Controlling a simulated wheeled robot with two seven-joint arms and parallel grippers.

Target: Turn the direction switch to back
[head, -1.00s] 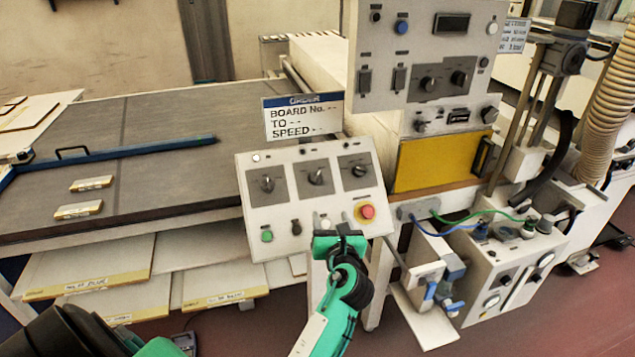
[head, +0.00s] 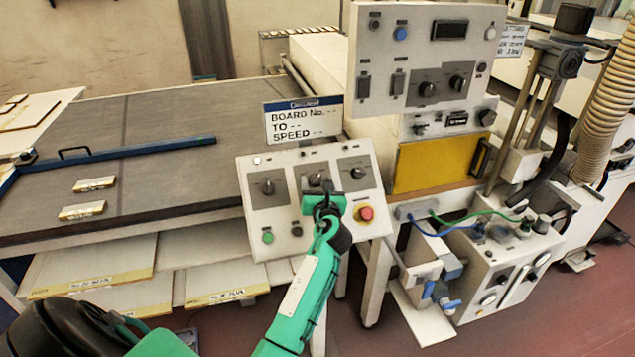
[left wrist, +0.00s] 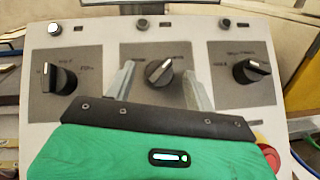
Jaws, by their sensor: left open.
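A sloped white control panel (head: 262,222) carries three black rotary switches in a row; I cannot read their labels well enough to say which is the direction switch. In the left wrist view, the middle switch (left wrist: 159,72) has its white mark pointing to the upper right. My right gripper is not in view.
A red stop button (head: 366,213) sits just right of my left gripper, and a green button (head: 267,237) is at the panel's lower left. A grey conveyor bed (head: 150,175) lies to the left.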

